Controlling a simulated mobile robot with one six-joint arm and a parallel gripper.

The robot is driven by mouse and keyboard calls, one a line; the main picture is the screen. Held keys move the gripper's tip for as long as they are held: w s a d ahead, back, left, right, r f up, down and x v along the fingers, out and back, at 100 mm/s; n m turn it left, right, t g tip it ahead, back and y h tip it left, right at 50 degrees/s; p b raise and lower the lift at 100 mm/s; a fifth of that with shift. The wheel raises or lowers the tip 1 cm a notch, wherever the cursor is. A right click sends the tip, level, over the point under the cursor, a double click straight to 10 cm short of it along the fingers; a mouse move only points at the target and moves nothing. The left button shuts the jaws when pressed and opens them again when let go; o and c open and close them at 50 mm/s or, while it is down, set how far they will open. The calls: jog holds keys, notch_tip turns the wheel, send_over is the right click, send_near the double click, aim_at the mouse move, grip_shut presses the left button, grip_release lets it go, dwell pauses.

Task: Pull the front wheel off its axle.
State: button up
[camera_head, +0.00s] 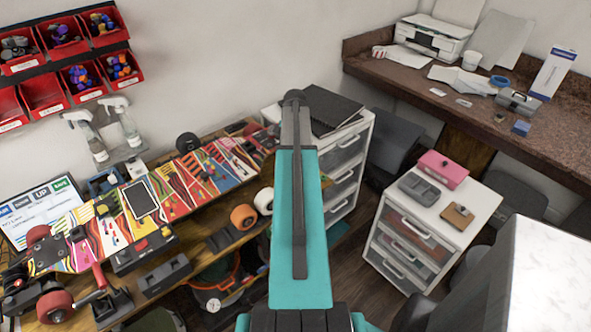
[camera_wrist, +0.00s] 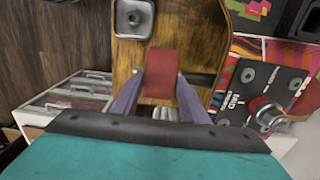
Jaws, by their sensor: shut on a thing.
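In the wrist view, my gripper (camera_wrist: 160,82) has its two purple fingers on either side of a red wheel-like part (camera_wrist: 164,68), and it is shut on it. This part lies in front of a wooden board (camera_wrist: 125,60). Another red wheel (camera_head: 55,306) shows at the lower left of the head view.
The workbench on the left holds orange wheels (camera_head: 243,217), a phone-like device (camera_head: 140,199) and colourful boards. Red bins (camera_head: 42,92) hang above it. White drawer units (camera_head: 400,245) stand to the right, with floor between. A black plate (camera_wrist: 262,80) lies right of my fingers.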

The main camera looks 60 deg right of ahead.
jog(key=shift+s, duration=0.15)
jog(key=s+a, duration=0.2)
jog(key=s, duration=0.5)
jog(key=shift+s+a, duration=0.35)
jog(key=shift+s, duration=0.05)
dwell(1.5)
dwell(0.4)
jog(key=s+a+r+p, duration=0.2)
jog(key=s+r+p, duration=0.3)
jog(key=r, duration=0.2)
jog(key=shift+s, duration=0.4)
dwell(0.8)
dwell(0.6)
